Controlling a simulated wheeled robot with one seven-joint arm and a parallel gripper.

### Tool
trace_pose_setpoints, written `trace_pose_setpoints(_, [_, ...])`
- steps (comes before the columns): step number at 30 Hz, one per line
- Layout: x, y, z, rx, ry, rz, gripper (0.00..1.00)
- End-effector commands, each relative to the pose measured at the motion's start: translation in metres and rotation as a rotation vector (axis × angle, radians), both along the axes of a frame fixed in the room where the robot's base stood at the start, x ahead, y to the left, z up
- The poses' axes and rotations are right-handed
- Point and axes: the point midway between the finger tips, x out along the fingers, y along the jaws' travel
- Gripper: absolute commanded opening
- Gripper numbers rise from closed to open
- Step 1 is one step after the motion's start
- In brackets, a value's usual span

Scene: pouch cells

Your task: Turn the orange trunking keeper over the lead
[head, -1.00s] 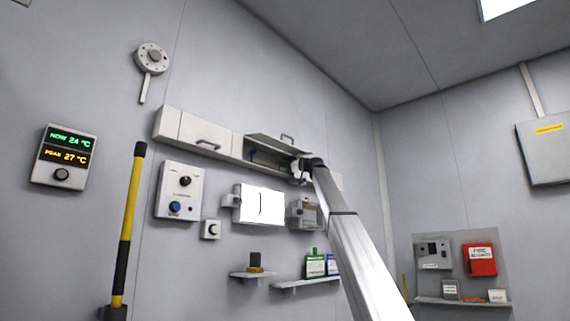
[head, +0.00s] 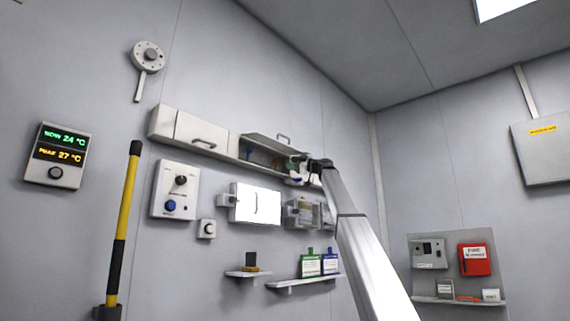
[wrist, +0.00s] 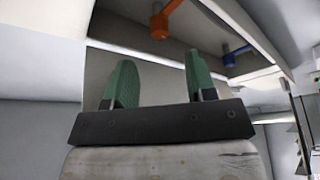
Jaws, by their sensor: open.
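The orange keeper (wrist: 158,27) shows in the wrist view as a small round-ended piece with an arm, under the trunking. It lies beyond my gripper's fingertips, and the gap between them and it is hard to judge. My gripper (wrist: 157,66) is open, with two green fingers apart and nothing between them. I cannot make out the lead in either view.
A blue keeper (wrist: 236,54) sits to the right of the orange one in the wrist view. The raised trunking lid (head: 270,141) is above the opening.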

Motion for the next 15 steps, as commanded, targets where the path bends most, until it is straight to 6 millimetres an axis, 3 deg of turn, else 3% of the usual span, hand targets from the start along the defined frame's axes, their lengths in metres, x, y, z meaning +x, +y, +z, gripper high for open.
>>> trace_pose_setpoints(6, [-0.013,-0.032,-0.01,0.0,0.0,0.0,0.51])
trace_pose_setpoints(15, [-0.015,-0.038,-0.011,0.0,0.0,0.0,0.51])
